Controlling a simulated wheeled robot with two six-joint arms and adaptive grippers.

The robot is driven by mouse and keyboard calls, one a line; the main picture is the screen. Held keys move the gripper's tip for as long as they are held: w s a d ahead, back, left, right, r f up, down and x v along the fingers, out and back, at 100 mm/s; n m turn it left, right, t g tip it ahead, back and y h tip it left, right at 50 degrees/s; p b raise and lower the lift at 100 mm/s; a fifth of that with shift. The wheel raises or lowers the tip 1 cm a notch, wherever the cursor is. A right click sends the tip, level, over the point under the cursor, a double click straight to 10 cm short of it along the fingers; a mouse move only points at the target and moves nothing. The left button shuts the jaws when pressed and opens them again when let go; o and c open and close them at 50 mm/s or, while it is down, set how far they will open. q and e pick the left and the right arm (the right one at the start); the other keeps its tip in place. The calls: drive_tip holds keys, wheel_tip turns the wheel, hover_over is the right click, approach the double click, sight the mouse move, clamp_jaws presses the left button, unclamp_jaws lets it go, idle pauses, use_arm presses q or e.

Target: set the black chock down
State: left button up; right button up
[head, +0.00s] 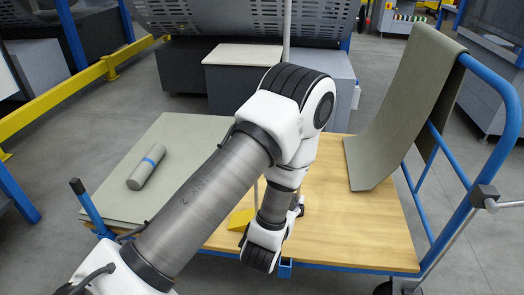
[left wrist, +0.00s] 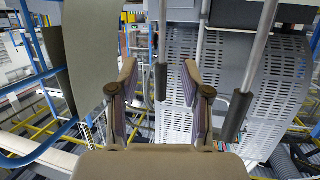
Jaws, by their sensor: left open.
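I cannot make out a black chock in either view. A yellow wedge (head: 240,219) lies on the wooden cart bed (head: 365,225), partly hidden behind my left arm. In the head view my left arm crosses from the lower left and bends down over the bed; its fingers cannot be made out there. In the left wrist view my left gripper (left wrist: 159,67) is open, its two fingers apart with nothing held between them. My right gripper is in neither view.
A grey sheet (head: 400,105) drapes over the blue rail (head: 492,75) at the right. Two black-ended rods (left wrist: 236,115) show beyond my fingers. The bed's right front is clear.

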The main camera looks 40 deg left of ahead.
use_arm(q)
drive_tip(key=s+d+f+m+g+h, duration=0.1)
drive_tip(key=s+d+f+g+h, duration=0.1)
drive_tip(key=s+f+g, duration=0.5)
drive_tip(key=s+d+f+m+g+h, duration=0.2)
drive_tip(key=s+f+g, duration=0.5)
drive_tip(key=s+f, duration=0.7)
drive_tip(key=s+d, duration=0.1)
drive_tip(key=s, duration=0.4)
drive_tip(key=shift+s+d+f+g+h, duration=0.2)
drive_tip(key=shift+d+g+h, duration=0.1)
drive_tip(key=shift+h, duration=0.1)
drive_tip(key=shift+w, duration=0.15)
